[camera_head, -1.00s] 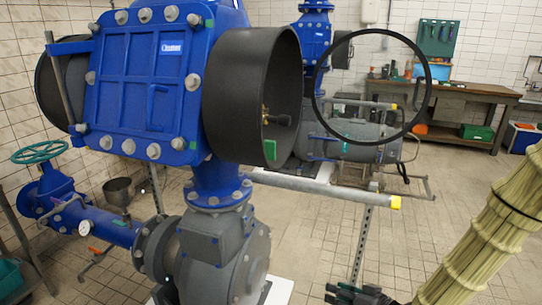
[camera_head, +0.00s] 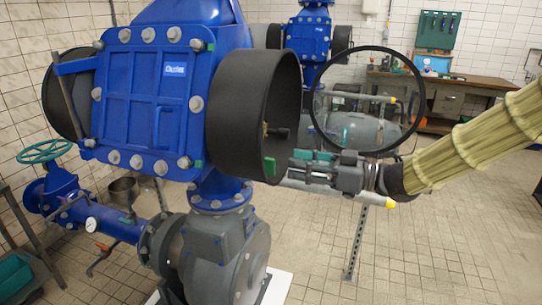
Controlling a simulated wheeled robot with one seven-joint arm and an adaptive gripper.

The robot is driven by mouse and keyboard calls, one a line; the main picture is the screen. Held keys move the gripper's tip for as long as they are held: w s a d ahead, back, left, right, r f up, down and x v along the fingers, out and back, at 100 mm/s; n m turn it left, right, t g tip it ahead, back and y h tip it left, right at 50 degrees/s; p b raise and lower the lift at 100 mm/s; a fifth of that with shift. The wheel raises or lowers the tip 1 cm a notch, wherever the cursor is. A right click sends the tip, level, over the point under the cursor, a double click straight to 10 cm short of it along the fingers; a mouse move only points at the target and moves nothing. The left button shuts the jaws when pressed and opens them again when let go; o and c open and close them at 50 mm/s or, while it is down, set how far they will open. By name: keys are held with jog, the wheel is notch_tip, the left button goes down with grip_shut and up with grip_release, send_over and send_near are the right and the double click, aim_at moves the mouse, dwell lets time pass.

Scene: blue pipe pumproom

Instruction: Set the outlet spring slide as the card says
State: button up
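The big blue valve body (camera_head: 140,100) carries an open black pipe end (camera_head: 232,120) on its right side. Inside that opening a small dark knob with a brass-coloured base (camera_head: 277,131) sticks out, and a green tab (camera_head: 269,166) sits below it. I cannot tell for certain which part is the outlet spring slide, and no readable card shows. My gripper (camera_head: 295,165) is right of the opening, pointing left, its tips close to the pipe's rim and the green tab. Contact and finger opening are too small to judge.
A grey rail with a yellow end (camera_head: 390,203) runs below my gripper on a metal post (camera_head: 358,240). A large black ring (camera_head: 415,110) stands behind my gripper. A grey pump (camera_head: 225,250) is below the valve. Open tiled floor lies at right.

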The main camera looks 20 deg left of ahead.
aim_at(275, 160)
jog(key=a+p, duration=0.2)
jog(key=a, duration=0.5)
jog(key=shift+w+a, duration=0.15)
jog(key=shift+a, duration=0.2)
grip_shut()
